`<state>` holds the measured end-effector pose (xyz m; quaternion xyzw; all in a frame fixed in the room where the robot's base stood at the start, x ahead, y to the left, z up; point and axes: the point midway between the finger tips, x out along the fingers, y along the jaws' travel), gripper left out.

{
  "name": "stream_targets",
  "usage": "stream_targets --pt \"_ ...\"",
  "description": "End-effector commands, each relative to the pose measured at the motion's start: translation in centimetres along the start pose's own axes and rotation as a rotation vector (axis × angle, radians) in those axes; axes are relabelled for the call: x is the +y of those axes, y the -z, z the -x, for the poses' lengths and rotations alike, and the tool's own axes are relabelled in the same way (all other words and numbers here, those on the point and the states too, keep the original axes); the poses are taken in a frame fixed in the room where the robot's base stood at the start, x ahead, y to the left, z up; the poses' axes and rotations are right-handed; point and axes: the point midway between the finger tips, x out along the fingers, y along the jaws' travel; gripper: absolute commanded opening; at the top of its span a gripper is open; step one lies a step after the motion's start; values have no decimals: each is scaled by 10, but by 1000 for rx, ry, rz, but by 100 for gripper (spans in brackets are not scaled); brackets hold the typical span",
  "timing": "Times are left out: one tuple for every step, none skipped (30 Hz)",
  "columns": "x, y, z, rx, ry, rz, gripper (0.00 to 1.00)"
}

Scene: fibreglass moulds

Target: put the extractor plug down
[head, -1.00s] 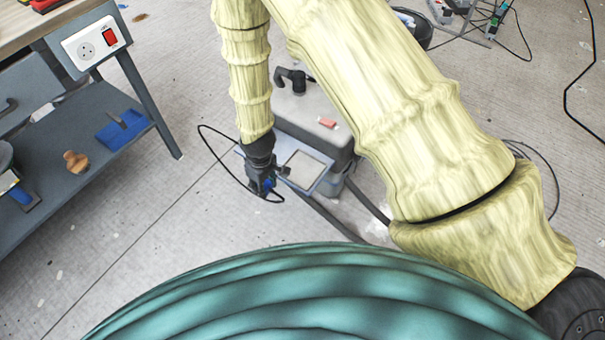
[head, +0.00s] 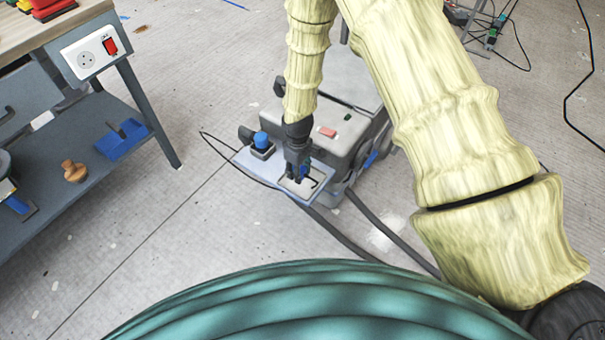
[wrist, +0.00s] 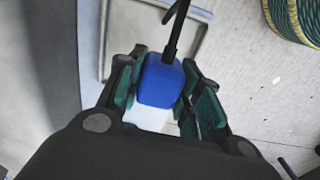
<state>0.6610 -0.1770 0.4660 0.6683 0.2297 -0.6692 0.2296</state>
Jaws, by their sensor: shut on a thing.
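The extractor plug (wrist: 160,82) is a blue block with a black cable running up from it in the wrist view. My gripper (wrist: 158,90) is shut on it, with teal-padded fingers on both sides. In the head view my gripper (head: 297,172) is low over the pale square recess (head: 318,180) of a blue-grey tray (head: 252,163) at the front of the extractor (head: 350,140). A bit of the plug's blue (head: 304,171) shows between the fingers. I cannot tell whether the plug touches the tray.
A blue-topped item (head: 262,141) stands at the tray's back left, close to my gripper. A black cable (head: 222,150) loops out to the left. A workbench (head: 60,125) with a wall-type socket (head: 90,52) is at the left. Floor between bench and extractor is clear.

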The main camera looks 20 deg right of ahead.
Motion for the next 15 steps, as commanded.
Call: stream_targets --pt "3 0 0 1 0 0 0" --pt "4 0 0 1 0 0 0" --pt "5 0 0 1 0 0 0" --pt "7 0 0 1 0 1 0" --pt "8 -1 -1 1 0 0 0" --pt "11 -1 -1 1 -1 0 0" --pt "14 -2 -1 1 -1 0 0" --pt "17 -2 -2 1 -1 -1 0" --pt "19 -3 -5 0 0 0 0" --pt "18 -4 -12 -2 1 1 0" --pt "17 -4 -17 -2 1 1 0" --pt "17 -3 -22 -2 1 2 0" --pt "18 -3 -26 -2 0 2 0" --pt "18 -3 -30 -1 0 2 0" --pt "18 -3 -34 -1 0 2 0"
